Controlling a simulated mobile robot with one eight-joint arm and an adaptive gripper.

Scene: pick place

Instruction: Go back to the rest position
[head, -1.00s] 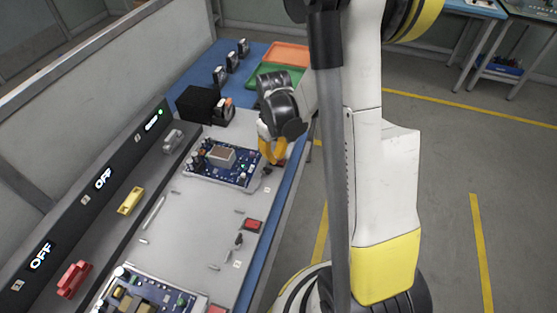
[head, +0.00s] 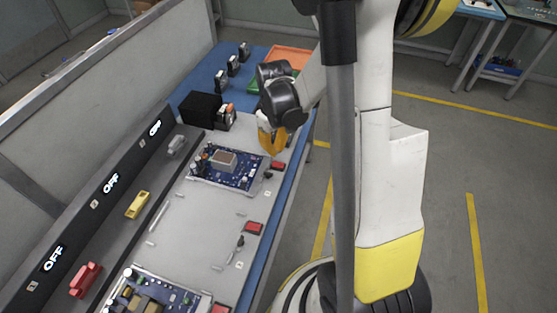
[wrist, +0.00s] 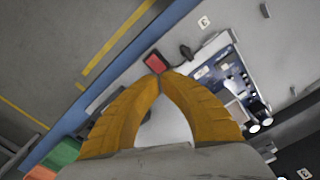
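My gripper (head: 272,150) hangs over the far right part of the grey work surface (head: 195,235), beside the far circuit board (head: 233,167). In the wrist view the two yellow fingers of my gripper (wrist: 162,76) meet at their tips, with nothing between them. A red button (wrist: 153,62) shows just beyond the tips, and the far board (wrist: 228,82) lies to their right. In the head view that red button (head: 278,165) is just below the fingers, apart from them.
A dark panel (head: 88,222) along the left has three displays, all reading OFF. A black box (head: 200,108), several black devices and orange (head: 290,57) and green (wrist: 62,152) trays stand at the far end. A second board (head: 150,292) lies near. The floor to the right is clear.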

